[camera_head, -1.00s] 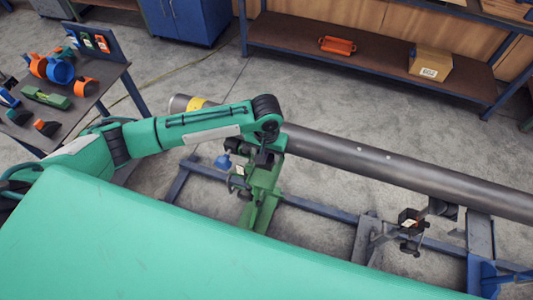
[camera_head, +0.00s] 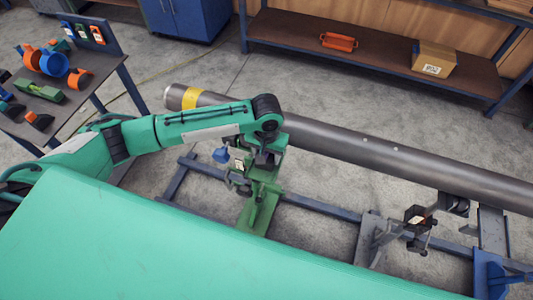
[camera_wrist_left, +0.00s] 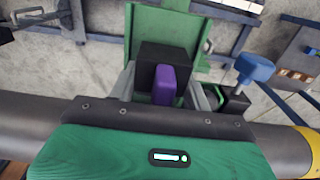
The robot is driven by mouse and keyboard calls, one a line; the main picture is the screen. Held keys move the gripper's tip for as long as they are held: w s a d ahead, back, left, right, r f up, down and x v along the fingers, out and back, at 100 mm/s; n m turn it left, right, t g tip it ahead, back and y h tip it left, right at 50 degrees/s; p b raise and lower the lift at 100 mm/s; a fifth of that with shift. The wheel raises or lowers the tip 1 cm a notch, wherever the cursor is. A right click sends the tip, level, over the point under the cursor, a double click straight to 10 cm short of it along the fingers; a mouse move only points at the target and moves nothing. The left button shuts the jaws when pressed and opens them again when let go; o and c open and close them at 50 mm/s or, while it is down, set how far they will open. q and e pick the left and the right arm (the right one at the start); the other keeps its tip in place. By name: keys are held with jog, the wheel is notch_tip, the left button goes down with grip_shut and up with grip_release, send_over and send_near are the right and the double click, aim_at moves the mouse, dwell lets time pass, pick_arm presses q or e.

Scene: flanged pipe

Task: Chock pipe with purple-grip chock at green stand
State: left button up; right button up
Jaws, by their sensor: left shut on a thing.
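The grey steel pipe (camera_head: 390,155) with a yellow band (camera_head: 191,97) runs across the head view. The green stand (camera_head: 260,205) is under it, beneath my left wrist; its green plate (camera_wrist_left: 150,30) also shows in the left wrist view. My left gripper (camera_wrist_left: 165,92) is shut on the purple grip (camera_wrist_left: 164,82) of a black chock (camera_wrist_left: 165,58). The chock is over the green stand, beside the pipe (camera_wrist_left: 35,118). The wrist covers the chock in the head view, and whether it touches pipe or stand cannot be told. My right gripper is not in view.
A blue knob (camera_head: 221,155) sticks out beside the green stand. A blue-grey floor frame (camera_head: 320,207) joins the stands, with a clamp-like part (camera_head: 416,217) at the right. A side table (camera_head: 75,108) holds several coloured parts. A shelf (camera_head: 375,60) stands at the back.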

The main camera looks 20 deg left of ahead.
pick_arm(q)
jog(key=shift+w, duration=0.6)
dwell(0.4)
jog(key=shift+w, duration=0.85)
jog(key=o, duration=1.2)
jog(key=shift+c, duration=0.2)
jog(key=shift+s+r+p, duration=0.15)
jog(key=shift+r+p, duration=0.55)
jog(key=shift+p, duration=0.25)
jog(key=shift+s+r+p, duration=0.2)
jog(key=shift+r+p, duration=1.2)
jog(key=shift+p, duration=0.4)
jog(key=shift+s+r+p, duration=0.2)
jog(key=shift+r+p, duration=1.2)
jog(key=shift+p, duration=0.4)
jog(key=shift+f, duration=0.1)
